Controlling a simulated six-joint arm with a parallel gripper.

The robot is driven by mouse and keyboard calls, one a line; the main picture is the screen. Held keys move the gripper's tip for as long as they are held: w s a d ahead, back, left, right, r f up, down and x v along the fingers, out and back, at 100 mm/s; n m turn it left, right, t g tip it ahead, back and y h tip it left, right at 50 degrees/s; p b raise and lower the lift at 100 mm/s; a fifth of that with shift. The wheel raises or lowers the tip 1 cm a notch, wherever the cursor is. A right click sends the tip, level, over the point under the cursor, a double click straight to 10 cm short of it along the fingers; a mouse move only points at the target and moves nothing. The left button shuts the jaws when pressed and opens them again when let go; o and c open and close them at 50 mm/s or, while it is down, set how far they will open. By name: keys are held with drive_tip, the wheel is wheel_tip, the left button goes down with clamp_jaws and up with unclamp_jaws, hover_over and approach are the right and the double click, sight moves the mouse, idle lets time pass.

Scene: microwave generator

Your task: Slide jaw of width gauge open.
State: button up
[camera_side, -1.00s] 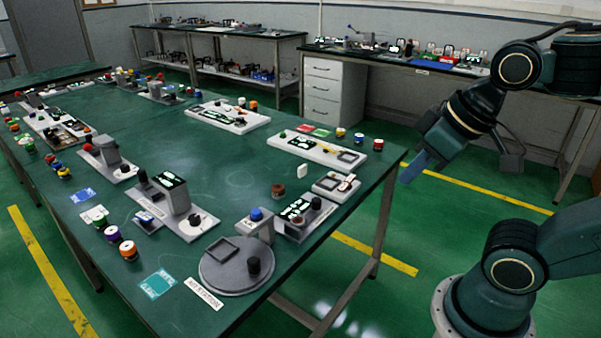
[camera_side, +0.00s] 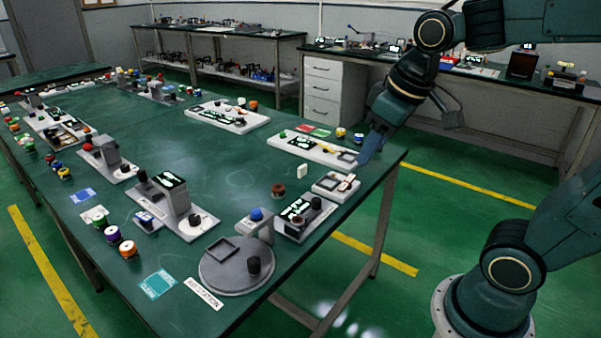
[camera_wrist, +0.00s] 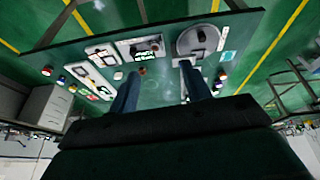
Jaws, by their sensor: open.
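A small pale device (camera_side: 335,186) with a light block on top, which looks like the width gauge, sits near the table's right edge in the side view. It also shows upper left of centre in the wrist view (camera_wrist: 101,55). Whether its jaw stands open or shut is too small to tell. My gripper (camera_side: 364,158) is above the table's right edge in the side view, beyond the gauge and apart from it. In the wrist view its two fingers (camera_wrist: 160,88) are spread, with nothing between them.
A long white panel (camera_side: 312,151) lies behind the gauge. A display box (camera_side: 303,217), a blue-knobbed stand (camera_side: 256,222) and a grey round disc (camera_side: 237,268) stand nearer the camera. A brown knob (camera_side: 278,190) and a white block (camera_side: 302,171) are close by. The table's middle is clear.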

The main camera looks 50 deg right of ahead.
drive_tip(key=w+d+f+g, duration=0.1)
drive_tip(key=w+d+f, duration=0.15)
drive_tip(key=w, duration=0.45)
drive_tip(key=n+g, duration=0.2)
drive_tip(key=g, duration=0.1)
hover_over(316, 199)
wheel_tip(316, 199, down, 14)
drive_tip(key=shift+f, duration=0.2)
wheel_tip(316, 199, down, 14)
drive_tip(key=shift+r, duration=0.25)
clamp_jaws()
